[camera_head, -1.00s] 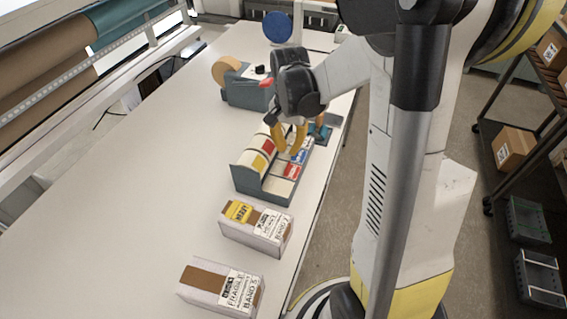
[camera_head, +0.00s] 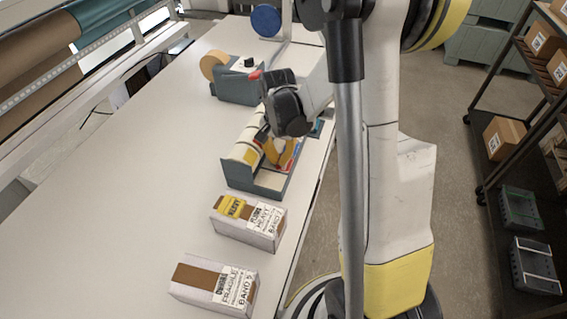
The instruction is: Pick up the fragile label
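A grey label dispenser (camera_head: 236,178) stands on the table with cream rolls and coloured labels. A yellow label (camera_head: 250,156) shows on one roll. A bit of red label (camera_head: 291,165) shows beside my gripper's fingers on the dispenser's right side; I cannot read its print. My gripper (camera_head: 280,160) points down over the dispenser with its yellow fingers low at the labels. It hides most of the label row. I cannot tell whether the fingers touch or hold a label, or how far apart they are.
Two cartons stand nearer on the white table: one marked heavy with a yellow label (camera_head: 231,206), one printed fragile (camera_head: 205,279). A tape dispenser (camera_head: 237,84) and a blue disc (camera_head: 266,20) stand behind. The table's left is clear. A shelf rack (camera_head: 500,150) is at right.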

